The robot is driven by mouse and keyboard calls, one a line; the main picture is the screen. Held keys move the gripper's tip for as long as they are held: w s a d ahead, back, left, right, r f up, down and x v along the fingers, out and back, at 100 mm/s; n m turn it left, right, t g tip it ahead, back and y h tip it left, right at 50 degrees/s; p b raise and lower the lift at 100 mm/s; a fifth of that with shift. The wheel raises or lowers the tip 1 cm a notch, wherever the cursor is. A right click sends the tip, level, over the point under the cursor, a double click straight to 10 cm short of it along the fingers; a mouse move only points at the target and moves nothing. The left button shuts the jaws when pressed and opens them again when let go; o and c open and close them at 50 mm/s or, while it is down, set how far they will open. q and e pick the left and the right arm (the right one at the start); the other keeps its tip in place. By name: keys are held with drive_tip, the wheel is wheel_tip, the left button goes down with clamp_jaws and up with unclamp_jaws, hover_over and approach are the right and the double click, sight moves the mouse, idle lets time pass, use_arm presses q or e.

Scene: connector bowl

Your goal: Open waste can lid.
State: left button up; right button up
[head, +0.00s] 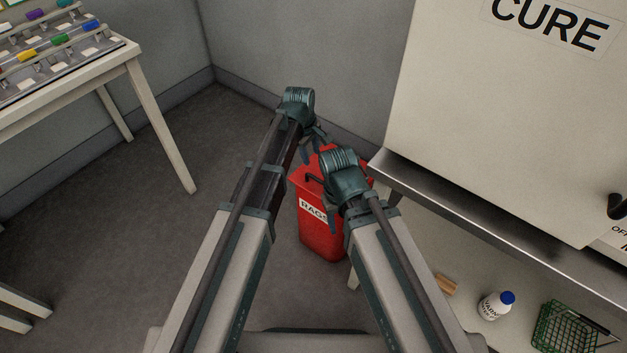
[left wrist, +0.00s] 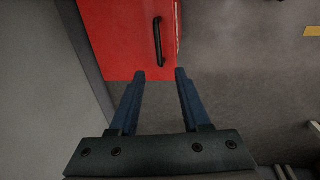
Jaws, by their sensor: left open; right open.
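The red waste can (head: 318,232) stands on the floor by the wall, with a "RAGS" label on its front. Its lid (head: 300,177) appears shut and carries a dark handle (head: 313,179). In the left wrist view the red lid (left wrist: 118,40) fills the top, with the black bar handle (left wrist: 158,40) near its right edge. My left gripper (left wrist: 160,75) is open and empty, its fingertips just short of the handle in that picture. In the head view, my left gripper (head: 318,138) is at the can's far side. My right gripper (head: 328,205) is open above the can's right part, hiding some of it.
A white cabinet marked "CURE" (head: 480,110) stands on a metal-edged bench (head: 450,212) close right of the can. Below are a white bottle (head: 495,306) and a green basket (head: 565,328). A table (head: 100,68) is at left. Floor between is clear.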

sight(317, 178)
use_arm(q)
drive_tip(key=w+f+b, duration=0.1)
drive_tip(key=f+b, duration=0.3)
drive_tip(key=d+f+b, duration=0.1)
drive_tip(key=f+b, duration=0.4)
drive_tip(key=w+f+b, duration=0.1)
drive_tip(key=f+b, duration=0.3)
drive_tip(key=shift+w+d+f, duration=0.3)
drive_tip(key=shift+f, duration=0.1)
drive_tip(key=shift+c, duration=0.4)
clamp_jaws()
drive_tip(key=shift+r, duration=0.1)
idle(0.9)
